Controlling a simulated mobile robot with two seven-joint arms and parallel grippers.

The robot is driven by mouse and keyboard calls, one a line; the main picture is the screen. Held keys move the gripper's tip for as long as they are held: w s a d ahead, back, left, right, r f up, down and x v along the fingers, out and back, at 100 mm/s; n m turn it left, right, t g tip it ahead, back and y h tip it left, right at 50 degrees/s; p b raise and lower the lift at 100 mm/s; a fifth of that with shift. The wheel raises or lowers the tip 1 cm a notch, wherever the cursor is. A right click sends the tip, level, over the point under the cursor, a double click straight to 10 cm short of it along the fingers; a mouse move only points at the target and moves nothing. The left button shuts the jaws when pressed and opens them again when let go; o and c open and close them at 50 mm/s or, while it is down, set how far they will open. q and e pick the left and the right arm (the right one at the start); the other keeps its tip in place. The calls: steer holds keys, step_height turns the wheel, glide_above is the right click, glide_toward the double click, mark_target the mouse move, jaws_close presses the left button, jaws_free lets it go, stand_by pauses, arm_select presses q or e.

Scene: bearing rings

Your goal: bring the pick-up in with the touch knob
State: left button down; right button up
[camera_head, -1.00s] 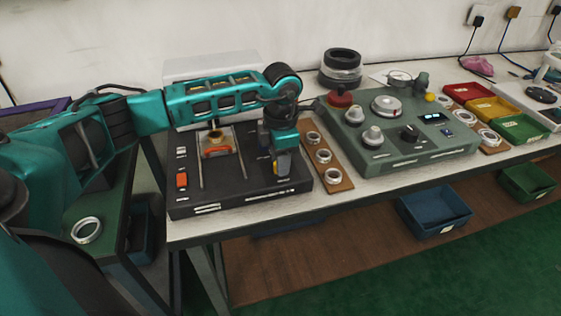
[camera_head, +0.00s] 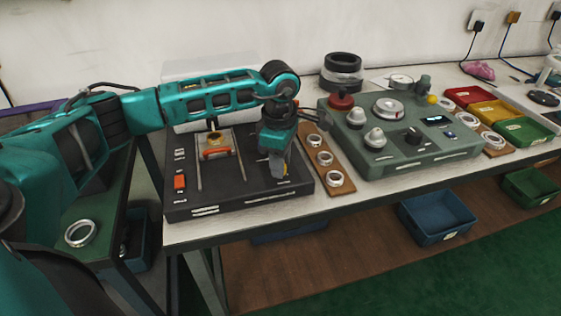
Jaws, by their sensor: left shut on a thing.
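A black unit (camera_head: 240,200) stands at the left end of the bench. It carries two thin rails with an orange-handled piece (camera_head: 215,153) between them; I cannot tell for sure whether this is the pick-up. My left gripper (camera_head: 278,172) points down at the right part of the unit's top. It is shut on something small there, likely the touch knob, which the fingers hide. My right gripper is not in view.
A wooden strip with several metal rings (camera_head: 338,184) lies right of the black unit. Beyond it stands a green console (camera_head: 450,152) with knobs and a dial. Red, yellow and green trays (camera_head: 548,130) are at the far right. A loose ring (camera_head: 81,233) lies lower left.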

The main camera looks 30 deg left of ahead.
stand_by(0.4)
arm_select(q)
steer(key=c, duration=0.8)
jaws_free()
steer(key=shift+r, duration=0.15)
steer(key=r, duration=1.2)
steer(key=shift+s+r+p, duration=0.25)
steer(key=shift+r+p, duration=0.05)
steer(key=shift+r, duration=0.05)
